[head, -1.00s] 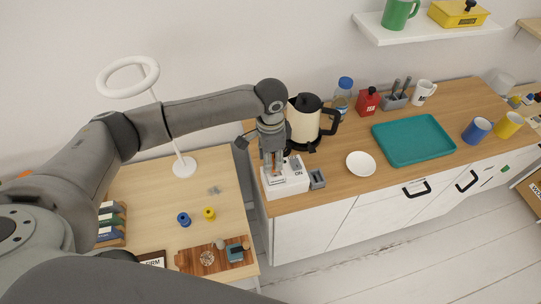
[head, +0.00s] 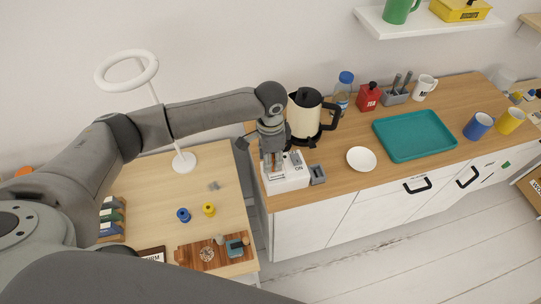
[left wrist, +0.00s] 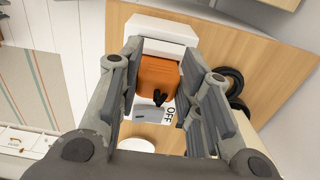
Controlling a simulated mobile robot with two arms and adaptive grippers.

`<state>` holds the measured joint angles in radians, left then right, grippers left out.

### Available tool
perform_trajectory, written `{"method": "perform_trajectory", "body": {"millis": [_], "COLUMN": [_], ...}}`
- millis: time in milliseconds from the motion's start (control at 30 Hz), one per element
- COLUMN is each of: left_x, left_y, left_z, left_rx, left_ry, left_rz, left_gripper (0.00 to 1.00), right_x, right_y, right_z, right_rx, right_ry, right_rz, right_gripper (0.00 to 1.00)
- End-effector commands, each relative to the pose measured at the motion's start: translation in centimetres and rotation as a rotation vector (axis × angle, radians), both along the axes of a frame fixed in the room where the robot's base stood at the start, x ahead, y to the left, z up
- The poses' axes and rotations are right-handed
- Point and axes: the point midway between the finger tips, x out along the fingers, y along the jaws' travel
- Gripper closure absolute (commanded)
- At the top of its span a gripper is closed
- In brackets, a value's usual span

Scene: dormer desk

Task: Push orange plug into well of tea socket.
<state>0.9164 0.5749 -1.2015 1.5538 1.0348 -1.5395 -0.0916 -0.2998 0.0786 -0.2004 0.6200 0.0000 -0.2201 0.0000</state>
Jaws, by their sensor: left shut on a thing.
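The white tea socket box (head: 288,181) stands on the counter's left end, with lettering and a small switch on its top. In the left wrist view the socket (left wrist: 160,31) shows beyond and below the fingers, with OFF lettering near a dark switch. My left gripper (head: 274,168) points down at the socket's top. Its fingers are shut on the orange plug (left wrist: 158,77), which sits between the finger pads. The plug's lower end and the well are hidden, so I cannot tell how deep the plug sits. My right gripper is not in view.
A cream kettle (head: 304,117) stands close behind the socket. A small grey holder (head: 317,175) is just right of it. Blue (head: 183,215) and yellow (head: 209,209) spools sit on the lower desk.

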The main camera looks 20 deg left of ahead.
Motion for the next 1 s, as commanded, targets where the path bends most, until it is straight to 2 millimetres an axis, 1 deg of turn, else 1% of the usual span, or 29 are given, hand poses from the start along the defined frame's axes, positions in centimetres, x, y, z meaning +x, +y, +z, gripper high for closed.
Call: {"method": "perform_trajectory", "body": {"millis": [167,200,400,667,767,867,1000], "left_x": [0.0,0.0,0.0,0.0,0.0,0.1,0.1], "left_y": [0.0,0.0,0.0,0.0,0.0,-0.1,-0.1], "left_z": [-0.5,-0.5,-0.4,-0.5,-0.1,1.0,3.8], "left_rx": [-0.001,-0.002,-0.001,0.0,-0.001,-0.002,-0.003], "left_ry": [0.0,-0.001,-0.001,0.0,-0.001,-0.004,-0.004], "left_rz": [0.0,0.0,0.0,0.0,0.0,-0.001,-0.002], "left_gripper": [0.9,0.66,0.42,0.42,0.42,0.42,0.42], "right_x": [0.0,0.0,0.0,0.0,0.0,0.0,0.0], "right_y": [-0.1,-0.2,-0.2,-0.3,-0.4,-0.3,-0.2], "right_z": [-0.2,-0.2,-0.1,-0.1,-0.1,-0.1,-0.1], "right_rx": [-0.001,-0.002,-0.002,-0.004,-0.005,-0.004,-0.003], "right_ry": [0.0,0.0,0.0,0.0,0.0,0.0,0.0], "right_rz": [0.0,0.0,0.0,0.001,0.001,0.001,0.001], "right_gripper": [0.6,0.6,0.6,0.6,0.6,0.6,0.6]}}
